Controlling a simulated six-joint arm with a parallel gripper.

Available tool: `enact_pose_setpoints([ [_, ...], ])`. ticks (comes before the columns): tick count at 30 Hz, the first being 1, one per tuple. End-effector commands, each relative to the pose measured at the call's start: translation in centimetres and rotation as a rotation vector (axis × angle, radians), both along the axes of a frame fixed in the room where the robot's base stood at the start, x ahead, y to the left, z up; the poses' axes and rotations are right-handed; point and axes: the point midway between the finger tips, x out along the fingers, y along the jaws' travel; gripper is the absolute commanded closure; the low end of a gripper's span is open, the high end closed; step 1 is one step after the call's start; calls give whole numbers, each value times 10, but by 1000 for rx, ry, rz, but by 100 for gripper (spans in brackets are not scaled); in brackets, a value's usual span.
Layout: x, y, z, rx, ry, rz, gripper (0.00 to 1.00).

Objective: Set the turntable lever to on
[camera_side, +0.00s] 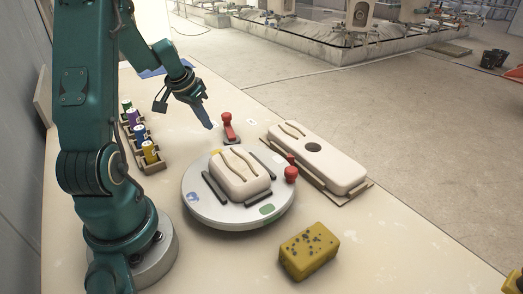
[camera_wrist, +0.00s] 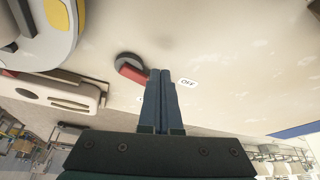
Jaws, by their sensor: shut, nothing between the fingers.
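A red lever (camera_side: 228,128) stands on the table behind the round grey turntable (camera_side: 235,219). In the wrist view the lever's red arm (camera_wrist: 131,73) runs from a dark round pivot toward my fingertips, which hide its far end. An OFF label (camera_wrist: 187,83) lies just right of my fingers. Another small label left of the fingers is mostly hidden. My gripper (camera_side: 210,127) is shut and empty, pointing down just left of the lever in the side view. I cannot tell whether it touches the lever or which label the lever points to.
A cream grooved block (camera_side: 243,175) sits between dark bars on the turntable, with a red knob (camera_side: 291,174) at its right edge. A long cream mould (camera_side: 330,165), a yellow speckled sponge (camera_side: 308,250) and a rack of colored jars (camera_side: 149,151) stand around it.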

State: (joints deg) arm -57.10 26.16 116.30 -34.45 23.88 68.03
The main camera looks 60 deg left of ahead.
Motion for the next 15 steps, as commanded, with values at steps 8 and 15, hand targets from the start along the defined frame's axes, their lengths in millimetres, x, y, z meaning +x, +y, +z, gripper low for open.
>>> enact_pose_setpoints([
  [8, 28, 10, -2, 3, -1, -2, 100],
  [15, 38, 13, -2, 1, 0, 0, 100],
])
